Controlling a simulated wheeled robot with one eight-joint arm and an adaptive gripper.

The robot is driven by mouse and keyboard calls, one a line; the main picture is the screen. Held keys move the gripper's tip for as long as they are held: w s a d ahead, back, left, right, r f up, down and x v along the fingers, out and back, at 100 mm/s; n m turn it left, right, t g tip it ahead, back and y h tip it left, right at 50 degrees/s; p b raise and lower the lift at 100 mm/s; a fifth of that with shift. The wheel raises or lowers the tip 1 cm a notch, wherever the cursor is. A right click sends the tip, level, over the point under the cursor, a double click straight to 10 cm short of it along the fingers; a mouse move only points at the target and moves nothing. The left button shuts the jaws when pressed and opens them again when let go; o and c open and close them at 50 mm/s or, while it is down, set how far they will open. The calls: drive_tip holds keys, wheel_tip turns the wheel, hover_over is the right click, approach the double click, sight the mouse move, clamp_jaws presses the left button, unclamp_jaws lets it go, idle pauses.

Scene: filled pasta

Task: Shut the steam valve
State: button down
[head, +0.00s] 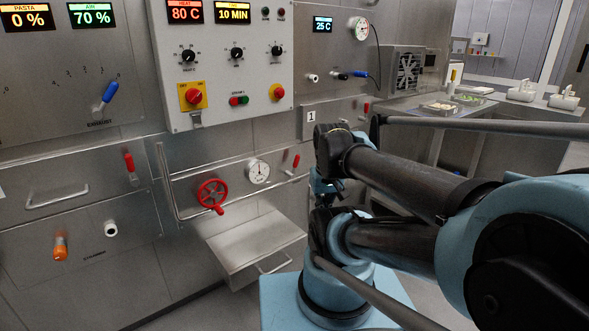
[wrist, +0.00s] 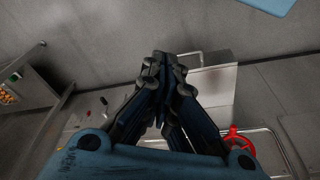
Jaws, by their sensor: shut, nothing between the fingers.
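A red handwheel valve (head: 212,194) sits on the lower steel panel, left of a round white gauge (head: 258,171). I can read no label on it. The same red wheel (wrist: 238,145) shows at the lower right of the wrist view, partly covered by my gripper's body. My gripper (wrist: 160,60) is shut and empty, its fingertips together in the upper middle of that view. It is away from the wheel, touching nothing that I can see. In the head view my arm stands to the right of the wheel, and the fingers cannot be made out there.
A metal rail (head: 168,185) runs beside the wheel. A steel tray or drawer (head: 255,240) juts out below it. A red lever (head: 296,161) is right of the gauge, another red lever (head: 129,162) is further left. A control box (head: 225,60) hangs above.

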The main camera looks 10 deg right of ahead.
drive_tip(key=w+d+r+n+t+h, duration=0.1)
drive_tip(key=w+r+n+h, duration=0.15)
drive_tip(key=w, duration=1.05)
drive_tip(key=w+r+n+t+h, duration=0.1)
drive_tip(key=w+r+h, duration=0.25)
drive_tip(key=w, duration=0.85)
drive_tip(key=w+a+f+n+t+h, duration=0.2)
drive_tip(key=w+a+f, duration=0.2)
drive_tip(key=w+a, duration=0.3)
drive_tip(key=w+a+f+n+t+h, duration=0.2)
drive_tip(key=w+a, duration=0.5)
drive_tip(key=w, duration=0.5)
drive_tip(key=shift+f+t, duration=0.6)
drive_tip(key=shift+f, duration=0.8)
drive_tip(key=x, duration=1.4)
drive_tip(key=shift+d+r, duration=0.1)
drive_tip(key=shift+r, duration=0.15)
drive_tip(key=shift+s, duration=0.1)
